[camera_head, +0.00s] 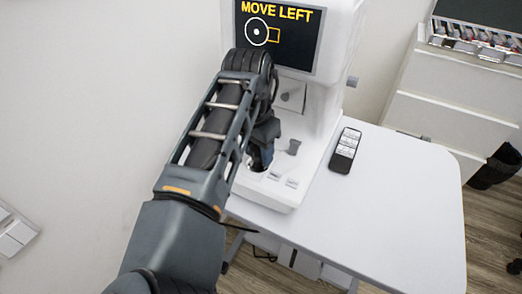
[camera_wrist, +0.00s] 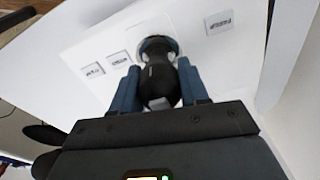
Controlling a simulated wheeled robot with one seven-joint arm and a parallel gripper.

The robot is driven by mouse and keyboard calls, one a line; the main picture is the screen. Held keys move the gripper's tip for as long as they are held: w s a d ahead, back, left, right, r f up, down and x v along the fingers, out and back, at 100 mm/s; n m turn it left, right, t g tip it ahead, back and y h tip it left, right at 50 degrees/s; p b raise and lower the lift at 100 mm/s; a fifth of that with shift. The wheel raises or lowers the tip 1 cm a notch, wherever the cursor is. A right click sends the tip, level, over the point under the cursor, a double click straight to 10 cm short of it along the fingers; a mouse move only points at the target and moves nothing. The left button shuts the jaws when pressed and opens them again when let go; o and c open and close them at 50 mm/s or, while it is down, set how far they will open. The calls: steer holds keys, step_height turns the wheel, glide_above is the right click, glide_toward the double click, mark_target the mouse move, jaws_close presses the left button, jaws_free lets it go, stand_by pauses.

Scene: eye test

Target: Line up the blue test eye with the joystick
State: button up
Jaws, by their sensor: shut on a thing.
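The white eye-test machine (camera_head: 318,120) stands on a white table. Its screen (camera_head: 283,62) reads "MOVE LEFT" in yellow and shows a white circle with a centre dot, and a yellow box outline overlapping its right side. The black joystick (camera_wrist: 157,78) rises from a round socket in the machine's base. My gripper (camera_wrist: 158,88) is shut on the joystick, one blue finger on each side. In the head view my gripper (camera_head: 261,155) is low at the base, and my arm hides most of the joystick. I cannot make out the blue test eye in either view.
A black remote (camera_head: 345,150) lies on the white table (camera_head: 400,200) right of the machine. A grey knob (camera_head: 293,146) and small labelled buttons (camera_head: 291,183) sit on the base near my gripper. White drawers (camera_head: 450,105) stand behind at the right. The table's front right is clear.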

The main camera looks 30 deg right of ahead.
steer(key=shift+w+a, duration=0.15)
steer(key=shift+w, duration=0.45)
steer(key=shift+w+a, duration=0.1)
steer(key=shift+w, duration=0.3)
steer(key=o, duration=1.2)
steer(key=shift+c, duration=0.2)
step_height(320, 180, up, 8)
steer(key=shift+s+a+f+b, duration=0.15)
steer(key=shift+s+a+b, duration=0.05)
steer(key=shift+a+b, duration=0.2)
